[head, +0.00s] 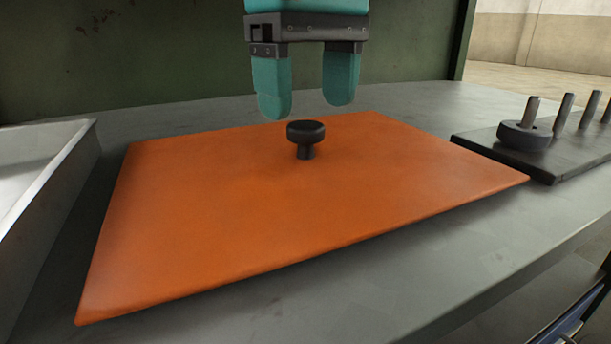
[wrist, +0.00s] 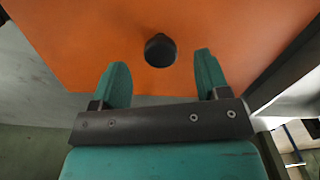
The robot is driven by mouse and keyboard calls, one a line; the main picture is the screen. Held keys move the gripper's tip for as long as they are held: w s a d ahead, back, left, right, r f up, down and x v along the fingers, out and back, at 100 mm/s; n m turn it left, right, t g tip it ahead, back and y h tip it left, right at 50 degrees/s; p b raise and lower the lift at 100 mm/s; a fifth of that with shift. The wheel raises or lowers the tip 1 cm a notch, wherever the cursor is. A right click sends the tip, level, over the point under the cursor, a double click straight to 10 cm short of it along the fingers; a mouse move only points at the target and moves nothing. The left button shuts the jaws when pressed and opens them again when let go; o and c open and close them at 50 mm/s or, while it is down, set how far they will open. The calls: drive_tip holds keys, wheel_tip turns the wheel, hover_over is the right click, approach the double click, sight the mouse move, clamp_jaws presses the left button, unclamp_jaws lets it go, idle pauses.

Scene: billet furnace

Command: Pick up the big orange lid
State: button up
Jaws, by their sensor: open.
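The big orange lid (head: 250,215) is a flat plate lying on the grey bench in the head view. A black knob (head: 306,135) on a short stem stands near its middle. The lid (wrist: 200,30) and its knob (wrist: 160,50) also show in the wrist view. My gripper (head: 307,110) has teal fingers pointing down. It is open and empty, above the lid and just above or behind the knob, not touching it. In the wrist view my gripper (wrist: 158,68) has the knob a little beyond the fingertips, between their lines.
A grey metal tray (head: 60,150) stands left of the lid. A dark plate with upright pegs (head: 545,160) lies to the right, with a dark ring (head: 524,137) on one peg. The grey bench (head: 430,105) is bare behind the lid. A green wall (head: 150,60) stands behind.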

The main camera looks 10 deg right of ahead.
sight(309, 125)
wheel_tip(309, 125, down, 4)
drive_tip(key=shift+b, duration=1.05)
drive_tip(key=c, duration=1.1)
drive_tip(key=shift+r, duration=0.15)
drive_tip(key=shift+c, duration=0.2)
